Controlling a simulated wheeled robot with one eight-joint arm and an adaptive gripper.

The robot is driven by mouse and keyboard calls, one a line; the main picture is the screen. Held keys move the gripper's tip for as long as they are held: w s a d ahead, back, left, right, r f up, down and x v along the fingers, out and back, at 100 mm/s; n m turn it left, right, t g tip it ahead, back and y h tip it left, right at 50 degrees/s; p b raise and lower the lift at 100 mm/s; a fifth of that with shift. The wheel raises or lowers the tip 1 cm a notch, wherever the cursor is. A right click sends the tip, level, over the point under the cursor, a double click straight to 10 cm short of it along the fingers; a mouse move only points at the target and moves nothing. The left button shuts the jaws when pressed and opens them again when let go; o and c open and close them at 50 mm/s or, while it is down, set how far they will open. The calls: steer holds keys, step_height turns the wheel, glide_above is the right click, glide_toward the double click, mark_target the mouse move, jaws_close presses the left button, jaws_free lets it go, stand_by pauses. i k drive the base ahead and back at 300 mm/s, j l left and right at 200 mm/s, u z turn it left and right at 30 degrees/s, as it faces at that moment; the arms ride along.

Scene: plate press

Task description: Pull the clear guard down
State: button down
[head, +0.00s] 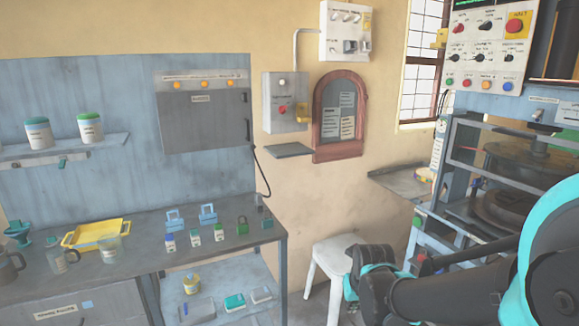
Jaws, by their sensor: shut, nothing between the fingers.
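The press (510,205) stands at the right edge, with dark round plates inside a grey-blue frame. The clear guard (515,158) appears as a see-through panel in a thin grey frame across the front of the press. Its exact lower edge is hard to tell. My arm (450,292), black and teal, reaches in from the right and covers the lower part of the press. I cannot make out my gripper's fingers, so its place relative to the guard does not show.
A control panel (488,50) with a red button is above the press. A white stool (325,258) stands left of my arm. A workbench (200,240) with padlocks, small bottles and a yellow tray (95,233) fills the left. A small side shelf (400,181) is beside the press.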

mark_target(571, 144)
steer(key=l+z, duration=0.1)
steer(key=z, duration=0.75)
steer(key=i+l+z, duration=0.1)
steer(key=z, duration=0.3)
